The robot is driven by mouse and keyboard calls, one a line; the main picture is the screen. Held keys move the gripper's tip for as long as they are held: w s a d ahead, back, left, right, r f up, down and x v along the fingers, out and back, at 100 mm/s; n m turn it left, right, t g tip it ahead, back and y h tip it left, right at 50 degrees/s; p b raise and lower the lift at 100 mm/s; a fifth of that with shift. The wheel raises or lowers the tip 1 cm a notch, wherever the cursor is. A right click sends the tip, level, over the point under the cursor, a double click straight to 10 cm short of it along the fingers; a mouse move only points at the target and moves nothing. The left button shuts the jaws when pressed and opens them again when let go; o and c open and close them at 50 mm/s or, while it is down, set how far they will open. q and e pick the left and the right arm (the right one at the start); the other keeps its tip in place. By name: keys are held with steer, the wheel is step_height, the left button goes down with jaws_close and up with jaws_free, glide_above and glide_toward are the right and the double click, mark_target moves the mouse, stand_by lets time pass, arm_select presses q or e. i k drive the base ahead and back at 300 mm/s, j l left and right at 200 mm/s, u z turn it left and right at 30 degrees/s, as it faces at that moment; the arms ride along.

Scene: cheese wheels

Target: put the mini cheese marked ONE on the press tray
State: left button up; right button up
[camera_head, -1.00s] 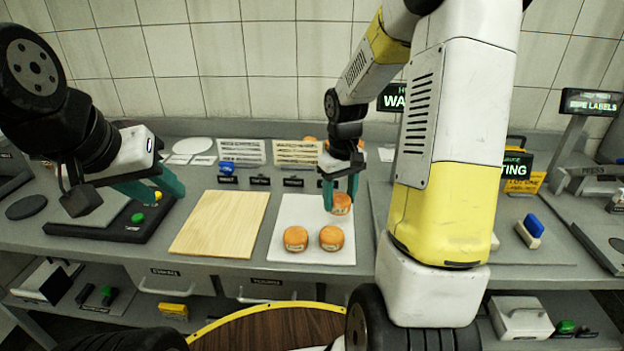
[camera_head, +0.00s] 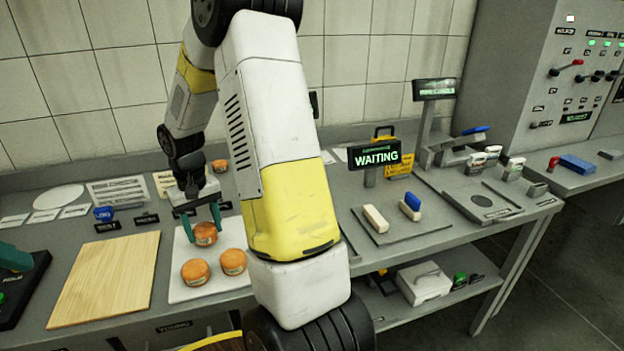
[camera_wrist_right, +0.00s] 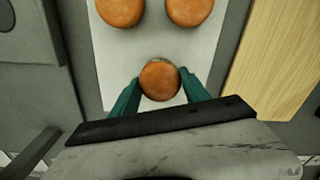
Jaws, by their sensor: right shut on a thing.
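My right gripper (camera_head: 200,220) is shut on a small orange cheese (camera_head: 205,234) at the back of the white mat (camera_head: 185,291). In the right wrist view the gripper (camera_wrist_right: 160,95) has a teal finger on each side of this cheese (camera_wrist_right: 160,80). Two similar cheeses, a left one (camera_head: 196,272) and a right one (camera_head: 233,261), sit in front of it on the mat. Their markings are too small to read. A grey plate with a dark disc (camera_head: 482,200) lies at the right; I cannot tell whether it is the press tray. My left gripper (camera_head: 15,257) shows only partly at the left edge.
A wooden board (camera_head: 105,280) lies left of the mat. A WAITING sign (camera_head: 375,155), a cream block (camera_head: 376,218) and a blue-topped block (camera_head: 410,206) stand right of my right arm. A control cabinet (camera_head: 555,75) stands at the back right.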

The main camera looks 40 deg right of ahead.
mark_target(481, 201)
steer(key=k+l+u, duration=0.1)
steer(key=u, duration=1.4)
steer(key=k+l+u, duration=0.1)
steer(key=k, duration=1.6)
steer(key=k+z, duration=0.15)
steer(key=z, duration=0.35)
steer(key=k+l+z, duration=0.1)
steer(key=z, duration=0.35)
steer(key=k+l+z, duration=0.15)
steer(key=z, duration=0.35)
steer(key=i+z, duration=0.1)
steer(key=z, duration=0.7)
steer(key=i, duration=0.4)
